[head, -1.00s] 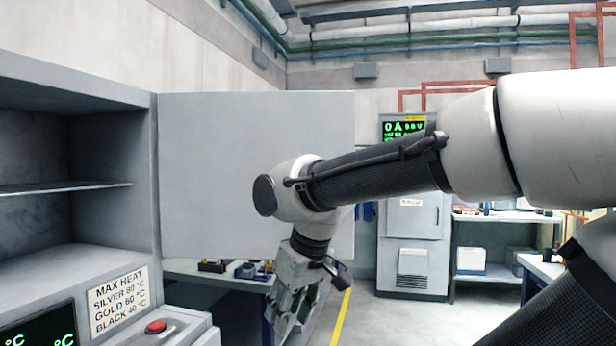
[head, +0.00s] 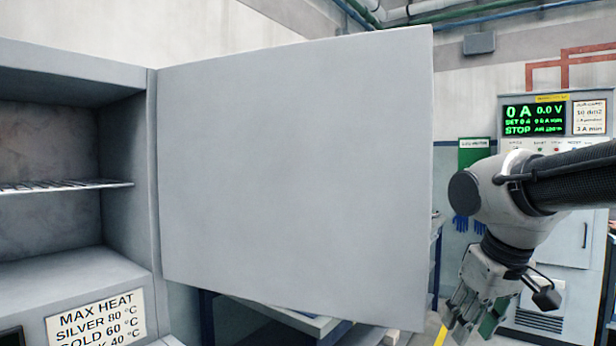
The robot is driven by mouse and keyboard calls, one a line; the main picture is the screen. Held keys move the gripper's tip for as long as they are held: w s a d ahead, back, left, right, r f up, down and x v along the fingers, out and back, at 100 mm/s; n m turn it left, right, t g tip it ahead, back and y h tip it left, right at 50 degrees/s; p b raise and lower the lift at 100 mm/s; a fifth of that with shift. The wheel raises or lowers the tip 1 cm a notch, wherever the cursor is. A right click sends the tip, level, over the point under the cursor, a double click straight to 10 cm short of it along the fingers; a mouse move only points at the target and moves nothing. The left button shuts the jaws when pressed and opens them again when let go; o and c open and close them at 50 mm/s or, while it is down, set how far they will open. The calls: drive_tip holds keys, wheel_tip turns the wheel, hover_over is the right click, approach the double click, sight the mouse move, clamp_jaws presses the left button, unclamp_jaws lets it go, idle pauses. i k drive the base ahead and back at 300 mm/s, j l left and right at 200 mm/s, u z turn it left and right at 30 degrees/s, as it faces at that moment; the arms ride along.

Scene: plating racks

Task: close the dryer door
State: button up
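The dryer door (head: 295,180) is a flat grey panel, hinged at the right edge of the dryer (head: 140,190). It stands wide open, swung out to the right of the dryer's opening. The dryer's inside shows a shelf (head: 60,187) and bare walls. My gripper (head: 462,318) is to the right of the door's free edge, pointing down, with a visible gap in the picture between them. Its fingertips run close to the bottom of the view, and I cannot tell how far apart they are or whether they touch anything.
A temperature sign (head: 97,322) is on the dryer's front below the opening. A grey cabinet with a green display (head: 533,118) stands at the back right. A bench (head: 300,318) shows below the door. Blue gloves (head: 468,224) hang behind the door's edge.

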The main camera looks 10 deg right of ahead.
sight(295, 176)
drive_tip(key=i+l+u, duration=0.25)
drive_tip(key=l, duration=0.3)
drive_tip(key=i+l+u, duration=0.3)
drive_tip(key=l+u, duration=0.15)
drive_tip(key=l, duration=0.15)
drive_tip(key=i+l+u, duration=0.15)
drive_tip(key=l+u, duration=0.15)
drive_tip(key=l, duration=0.15)
drive_tip(key=l+u, duration=0.25)
drive_tip(key=l, duration=0.25)
drive_tip(key=i+l+u, duration=0.1)
drive_tip(key=l+u, duration=1.55)
drive_tip(key=k+u, duration=0.15)
drive_tip(key=k, duration=0.4)
drive_tip(key=k+j+u, duration=0.15)
drive_tip(key=k, duration=0.4)
